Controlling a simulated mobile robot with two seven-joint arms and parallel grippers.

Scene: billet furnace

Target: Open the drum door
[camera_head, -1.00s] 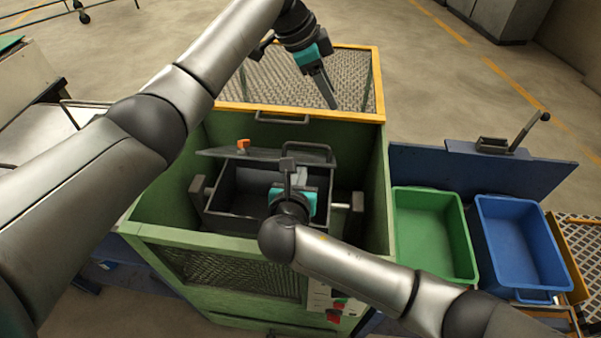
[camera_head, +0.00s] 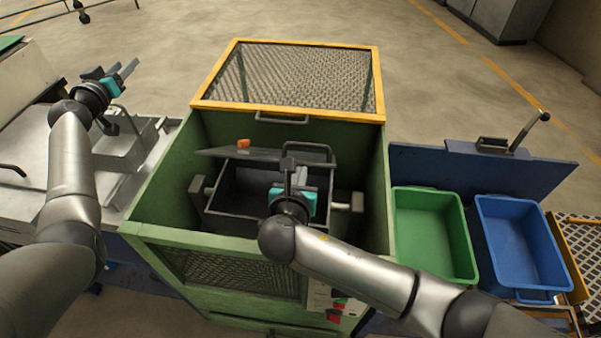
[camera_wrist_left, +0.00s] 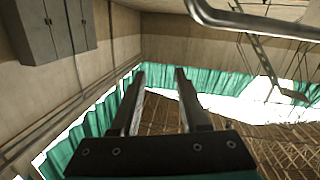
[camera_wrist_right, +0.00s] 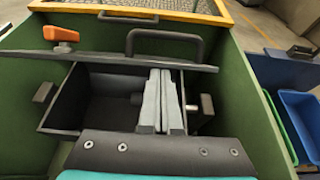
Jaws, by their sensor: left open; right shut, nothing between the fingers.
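The dark drum (camera_head: 228,212) sits inside the green cabinet, its top opening showing a dark interior. The drum door (camera_head: 262,155) is a flat grey panel lifted at the drum's far side, with a bar handle (camera_wrist_right: 165,36) and an orange latch (camera_wrist_right: 61,33). My right gripper (camera_wrist_right: 160,72) is shut and empty. Its fingers reach over the drum opening to the door's near edge; I cannot tell whether they touch it. In the head view the right gripper (camera_head: 302,170) partly hides the opening. My left gripper (camera_head: 124,70) is open and empty, above the left bench, away from the drum.
The green cabinet (camera_head: 150,205) walls surround the drum closely. Its yellow-framed mesh cover (camera_head: 290,80) is swung to the back. A green bin (camera_head: 430,235) and a blue bin (camera_head: 520,245) stand right. A metal fixture (camera_head: 130,150) is on the left bench (camera_head: 110,190).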

